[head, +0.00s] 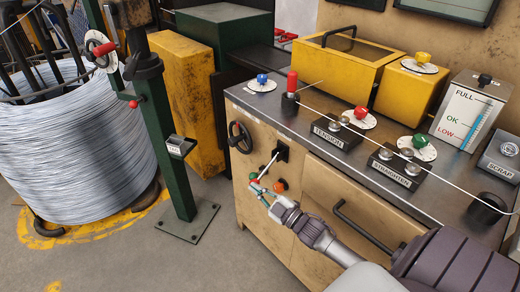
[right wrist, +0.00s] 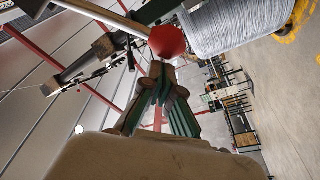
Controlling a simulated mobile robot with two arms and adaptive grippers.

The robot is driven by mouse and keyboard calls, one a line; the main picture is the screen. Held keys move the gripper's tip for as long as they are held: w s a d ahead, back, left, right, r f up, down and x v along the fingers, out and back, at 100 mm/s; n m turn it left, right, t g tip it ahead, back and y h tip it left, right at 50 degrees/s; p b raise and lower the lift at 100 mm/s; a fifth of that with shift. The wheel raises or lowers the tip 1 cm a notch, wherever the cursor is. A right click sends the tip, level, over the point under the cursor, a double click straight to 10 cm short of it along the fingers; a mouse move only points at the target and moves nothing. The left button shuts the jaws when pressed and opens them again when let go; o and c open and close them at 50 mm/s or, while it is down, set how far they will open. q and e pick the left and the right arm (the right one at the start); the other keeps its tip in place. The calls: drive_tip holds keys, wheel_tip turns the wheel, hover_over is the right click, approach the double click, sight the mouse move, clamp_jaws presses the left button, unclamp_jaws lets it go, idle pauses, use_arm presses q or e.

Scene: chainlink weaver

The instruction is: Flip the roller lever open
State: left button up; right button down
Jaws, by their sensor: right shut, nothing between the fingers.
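A silver lever (head: 269,165) slants down and left from a black mount on the front of the tan cabinet. Its red ball end (head: 255,181) is just at the tip of my right gripper (head: 260,190). In the right wrist view, the red ball (right wrist: 166,42) sits just beyond the shut fingertips (right wrist: 158,75), with the silver rod (right wrist: 92,12) running to the upper left. I cannot tell whether fingers and ball touch. My right gripper is shut and empty. My left gripper is not in view.
A black drawer handle (head: 362,226) lies right. A green post (head: 180,170) and wire coil (head: 75,135) stand left, with clear floor between post and cabinet.

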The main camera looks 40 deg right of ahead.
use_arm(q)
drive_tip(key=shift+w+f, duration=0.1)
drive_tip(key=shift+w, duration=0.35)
use_arm(e)
drive_tip(key=shift+d+f+n, duration=0.15)
drive_tip(key=shift+f+n, duration=0.25)
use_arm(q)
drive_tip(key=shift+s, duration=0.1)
